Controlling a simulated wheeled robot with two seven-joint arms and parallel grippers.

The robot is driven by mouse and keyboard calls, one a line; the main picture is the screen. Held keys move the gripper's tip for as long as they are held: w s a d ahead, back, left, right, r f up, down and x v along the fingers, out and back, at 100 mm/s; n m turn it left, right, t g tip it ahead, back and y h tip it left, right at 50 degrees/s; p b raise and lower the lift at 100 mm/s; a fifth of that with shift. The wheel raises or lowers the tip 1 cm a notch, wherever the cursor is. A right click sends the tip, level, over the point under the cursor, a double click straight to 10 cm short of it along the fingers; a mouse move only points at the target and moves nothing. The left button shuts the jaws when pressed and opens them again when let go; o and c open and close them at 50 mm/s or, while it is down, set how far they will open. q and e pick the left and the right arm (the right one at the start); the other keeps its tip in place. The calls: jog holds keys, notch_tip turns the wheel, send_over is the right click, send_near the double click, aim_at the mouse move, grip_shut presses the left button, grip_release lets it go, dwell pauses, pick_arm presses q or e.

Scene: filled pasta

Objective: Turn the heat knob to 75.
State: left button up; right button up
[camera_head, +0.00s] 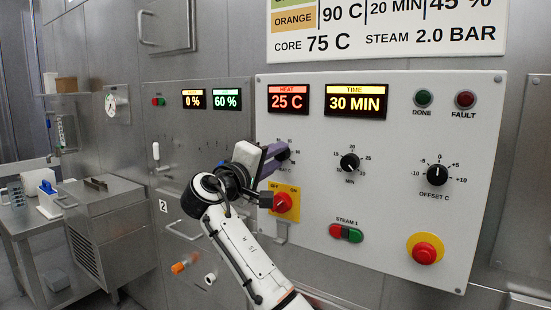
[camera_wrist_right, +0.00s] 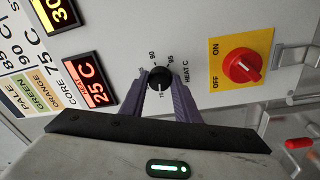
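The black heat knob (camera_head: 284,154) is on the pale control panel, below the red heat display (camera_head: 288,98) reading 25 C. My right gripper (camera_head: 279,153) reaches it from the left and partly hides its dial. In the right wrist view, the heat knob (camera_wrist_right: 159,76) sits between the two purple fingertips, which appear to touch its sides. Numbers including 85 and 90 show around it; the pointer's exact reading is unclear. The heat display also shows in that view (camera_wrist_right: 88,80). My left gripper is not in view.
A red switch (camera_head: 284,203) on a yellow plate lies just below my right gripper. The minute knob (camera_head: 349,162), offset knob (camera_head: 437,174) and red emergency button (camera_head: 425,252) are to the right. The steam buttons (camera_head: 346,233) sit lower on the panel.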

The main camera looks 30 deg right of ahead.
jog(key=o, duration=0.4)
jog(key=shift+a, duration=0.1)
jog(key=b+v, duration=0.1)
jog(key=v, duration=0.9)
jog(key=shift+s, duration=0.1)
